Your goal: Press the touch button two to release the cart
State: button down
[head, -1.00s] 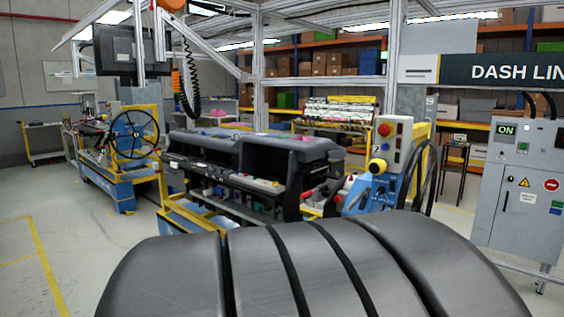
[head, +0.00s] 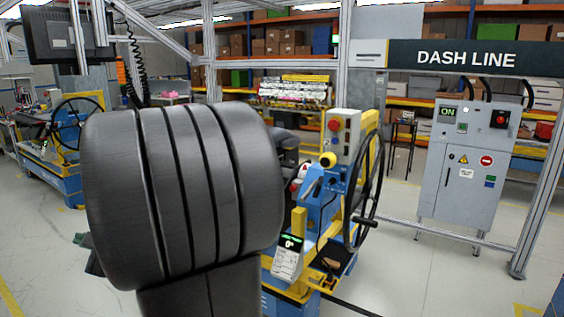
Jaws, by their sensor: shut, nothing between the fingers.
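A grey control box (head: 343,130) with a red button (head: 334,125) stands on a yellow post right of centre. A round yellow knob (head: 328,159) sits at its lower left. I cannot read a number on any button, so I cannot tell which is touch button two. A blue and yellow cart (head: 300,287) stands below the box, carrying a small display panel (head: 290,243) and a black steering wheel (head: 366,180). My dark ribbed arm fills the left centre and hides most of the dashboard module. My gripper is not in view.
A grey cabinet (head: 466,165) marked ON stands at the right under the DASH LINE sign (head: 466,58). Another blue cart (head: 60,178) stands at the left. A metal post (head: 540,195) rises at the right. Open floor (head: 410,275) lies between cart and cabinet.

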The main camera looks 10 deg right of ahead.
aim_at(328, 160)
jog(key=i+l, duration=0.15)
jog(key=i, duration=0.2)
jog(key=i+l, duration=0.1)
jog(key=i, duration=0.25)
jog(key=z, duration=1.9)
